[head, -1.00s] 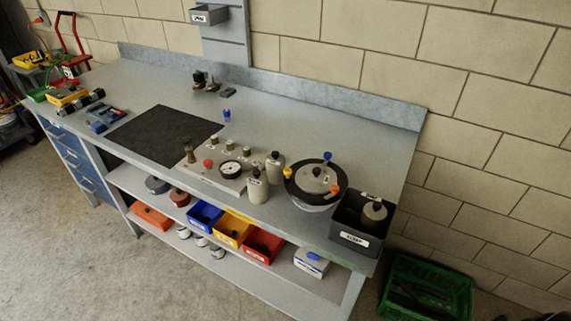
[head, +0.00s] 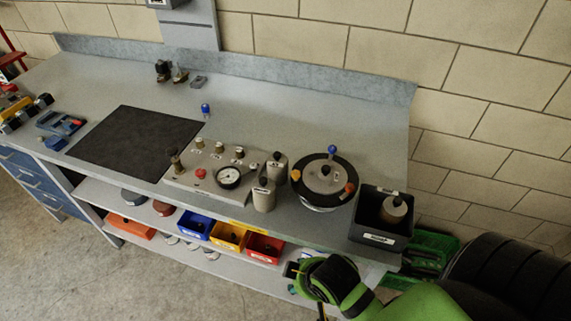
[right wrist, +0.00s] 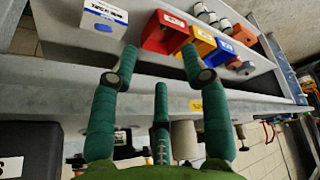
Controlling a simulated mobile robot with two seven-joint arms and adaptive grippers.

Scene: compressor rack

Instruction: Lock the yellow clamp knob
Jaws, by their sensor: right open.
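The yellow clamp knob (head: 296,175) is on the left side of the black rim of a round lidded pot (head: 322,182) on the bench. I cannot tell from this size how tight the yellow knob is. My right gripper (right wrist: 160,68) is open and empty, its green fingers spread by the bench edge and lower shelf. In the head view my right arm comes in low at the right, in front of the bench. My left gripper is out of view.
A dark bin (head: 381,238) with a grey canister stands right of the pot. Two grey bottles and a gauge panel (head: 203,188) stand to its left. Blue, yellow and red bins (head: 264,247) are on the lower shelf. A green crate (head: 432,246) is behind the arm.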

